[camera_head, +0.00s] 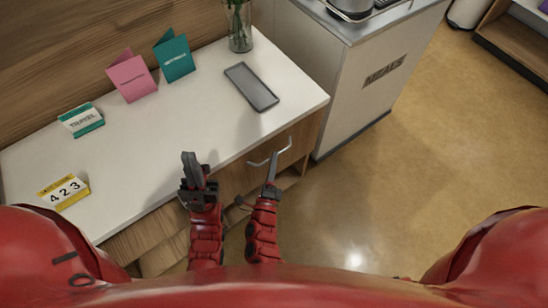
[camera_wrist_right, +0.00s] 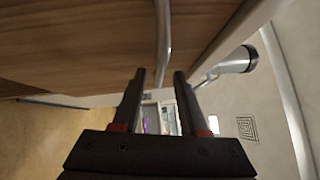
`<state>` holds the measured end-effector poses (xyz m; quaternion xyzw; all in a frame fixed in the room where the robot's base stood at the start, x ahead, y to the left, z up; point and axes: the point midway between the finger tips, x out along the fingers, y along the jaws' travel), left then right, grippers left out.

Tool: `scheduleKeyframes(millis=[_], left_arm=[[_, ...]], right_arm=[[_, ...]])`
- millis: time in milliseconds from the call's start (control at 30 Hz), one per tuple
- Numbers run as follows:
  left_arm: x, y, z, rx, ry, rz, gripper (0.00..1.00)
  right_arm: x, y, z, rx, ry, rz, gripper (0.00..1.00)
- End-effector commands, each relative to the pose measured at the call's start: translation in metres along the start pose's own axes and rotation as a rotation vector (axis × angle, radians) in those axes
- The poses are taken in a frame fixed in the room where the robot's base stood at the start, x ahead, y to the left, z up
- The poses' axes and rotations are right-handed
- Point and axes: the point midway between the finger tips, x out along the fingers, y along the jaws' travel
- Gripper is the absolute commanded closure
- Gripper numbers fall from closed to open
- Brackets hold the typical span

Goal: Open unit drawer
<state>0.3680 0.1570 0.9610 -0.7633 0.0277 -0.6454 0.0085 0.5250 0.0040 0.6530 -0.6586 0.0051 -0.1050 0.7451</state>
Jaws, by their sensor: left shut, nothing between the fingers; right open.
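The bedside unit has a white top (camera_head: 130,150) and a wooden front; it stands at the left of the head view. A thin metal handle (camera_head: 284,150) sticks out from the drawer front (camera_head: 303,141) near the unit's right end. My right gripper (camera_head: 271,168) is at this handle, its fingers open. In the right wrist view the handle bar (camera_wrist_right: 163,45) runs down to between the two open fingertips (camera_wrist_right: 160,75); I cannot tell whether they touch it. My left gripper (camera_head: 190,165) is shut and empty, over the unit's front edge. The drawer looks closed.
On the top are a grey tablet (camera_head: 251,87), a vase (camera_head: 239,30), pink (camera_head: 131,77) and teal (camera_head: 174,57) cards, a travel box (camera_head: 81,120) and a date block (camera_head: 64,191). A meals cart (camera_head: 375,75) stands beyond; floor (camera_head: 420,150) to the right is clear.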

Motion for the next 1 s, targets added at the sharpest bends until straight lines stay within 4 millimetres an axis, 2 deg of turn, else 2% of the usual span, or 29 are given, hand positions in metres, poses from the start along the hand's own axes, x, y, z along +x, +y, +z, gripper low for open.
scheduleKeyframes(millis=[133,400,467,633,667,1000], left_arm=[[0.0016,-0.0001,-0.0003,0.000,0.000,0.000,1.00],[0.0014,-0.0001,-0.0003,0.000,0.000,0.000,1.00],[0.0014,-0.0001,-0.0002,0.000,0.000,0.000,1.00],[0.0014,-0.0001,-0.0003,0.000,0.000,0.000,1.00],[0.0014,-0.0001,-0.0003,0.000,0.000,0.000,1.00],[0.0014,-0.0001,-0.0003,0.000,0.000,0.000,1.00]], right_arm=[[0.0086,0.0007,-0.0004,0.000,0.001,0.003,0.57],[0.0102,0.0009,-0.0007,0.000,0.001,0.002,0.57],[0.0102,0.0009,-0.0007,0.000,0.001,0.002,0.66],[0.0102,0.0008,-0.0005,0.000,0.001,0.002,0.97],[0.0102,0.0008,-0.0005,0.000,0.001,0.002,1.00],[0.0101,0.0008,-0.0005,0.000,0.000,0.002,1.00]])
